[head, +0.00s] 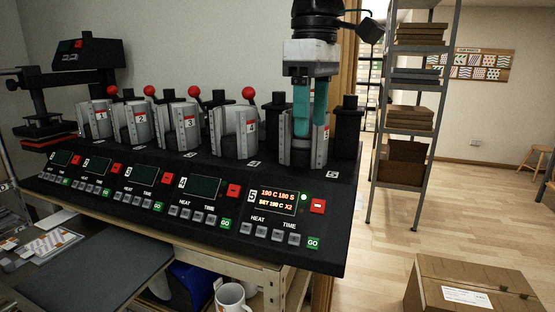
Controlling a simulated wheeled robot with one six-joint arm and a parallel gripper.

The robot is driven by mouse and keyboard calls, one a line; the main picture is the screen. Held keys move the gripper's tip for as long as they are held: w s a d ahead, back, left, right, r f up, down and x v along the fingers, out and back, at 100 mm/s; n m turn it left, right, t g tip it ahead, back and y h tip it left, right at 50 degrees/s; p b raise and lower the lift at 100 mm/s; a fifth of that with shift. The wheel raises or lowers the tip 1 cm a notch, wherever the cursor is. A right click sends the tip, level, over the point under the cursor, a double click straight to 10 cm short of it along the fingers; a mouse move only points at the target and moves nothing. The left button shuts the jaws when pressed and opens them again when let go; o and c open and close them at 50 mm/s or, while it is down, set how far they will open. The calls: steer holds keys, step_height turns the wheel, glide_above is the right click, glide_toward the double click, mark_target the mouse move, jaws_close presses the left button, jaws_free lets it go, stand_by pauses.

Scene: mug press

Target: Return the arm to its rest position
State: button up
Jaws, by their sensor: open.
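My gripper (310,118) has two teal fingers pointing down, with a gap between them. It is over the fifth mug press (291,152), at the right end of the row. The fingertips overlap the top of that press in the picture; I cannot tell whether they touch it. My arm comes down from the top of the frame. No red lever knob shows at the fifth press, and the inside of that press is hidden. Its display (278,201) is lit and reads 190 C 180 S, with a green light beside it.
Several other presses, such as press four (234,132), stand close on the left with raised red-knobbed levers. A flat press (85,75) is farther left. A metal shelf (447,100) and cardboard box (440,285) are right. A white mug (231,297) is below the panel.

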steer(key=s+d+f+m+t, duration=0.1)
steer(key=s+d+f+m, duration=1.1)
steer(key=s+d+f, duration=0.7)
step_height(320, 180, down, 3)
steer(key=shift+s+d+f, duration=0.1)
steer(key=shift+s+d, duration=0.3)
steer(key=shift+d, duration=0.7)
